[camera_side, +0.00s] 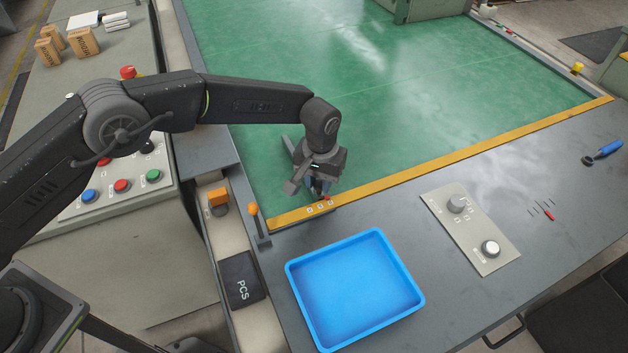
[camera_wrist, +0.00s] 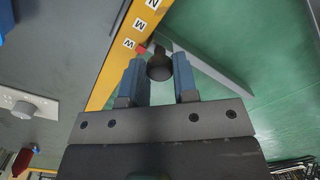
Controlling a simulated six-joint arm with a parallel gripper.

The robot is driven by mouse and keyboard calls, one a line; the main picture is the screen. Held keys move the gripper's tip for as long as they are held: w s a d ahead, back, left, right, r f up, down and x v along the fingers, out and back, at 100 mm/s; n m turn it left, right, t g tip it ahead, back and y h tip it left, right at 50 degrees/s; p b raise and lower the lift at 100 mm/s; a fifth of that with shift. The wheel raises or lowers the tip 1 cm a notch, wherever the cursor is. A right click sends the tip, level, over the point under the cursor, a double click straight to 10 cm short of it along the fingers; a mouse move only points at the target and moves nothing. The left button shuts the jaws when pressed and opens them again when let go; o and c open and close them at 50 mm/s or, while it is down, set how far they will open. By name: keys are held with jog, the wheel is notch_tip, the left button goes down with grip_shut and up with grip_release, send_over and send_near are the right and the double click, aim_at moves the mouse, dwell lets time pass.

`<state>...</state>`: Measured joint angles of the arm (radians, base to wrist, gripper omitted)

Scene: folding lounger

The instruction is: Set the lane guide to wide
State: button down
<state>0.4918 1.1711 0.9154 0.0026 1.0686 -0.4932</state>
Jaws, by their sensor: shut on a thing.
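The lane guide is a grey bar on the green surface, partly hidden behind my gripper in the side view (camera_side: 289,147) and running down to the right in the wrist view (camera_wrist: 215,70). Its dark round knob (camera_wrist: 159,67) stands between the blue fingers of my gripper (camera_wrist: 160,75), which is shut on it. The marks N (camera_wrist: 153,4), M (camera_wrist: 140,24) and W (camera_wrist: 128,43) sit on the yellow strip (camera_wrist: 112,76). A small red pointer (camera_wrist: 142,48) lies beside the W mark. In the side view my gripper (camera_side: 319,190) is low at the strip's left end.
A blue tray (camera_side: 355,290) stands in front of the strip. An orange-topped lever (camera_side: 254,212) is close on the left. A panel with two knobs (camera_side: 470,229) lies to the right. The green surface beyond is mostly clear.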

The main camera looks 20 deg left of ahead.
jog(key=shift+w+d, duration=0.2)
jog(key=c, duration=0.9)
grip_release()
jog(key=shift+r, duration=0.1)
notch_tip(320, 180, up, 14)
jog(key=shift+s+f, duration=0.1)
jog(key=shift+f, duration=0.1)
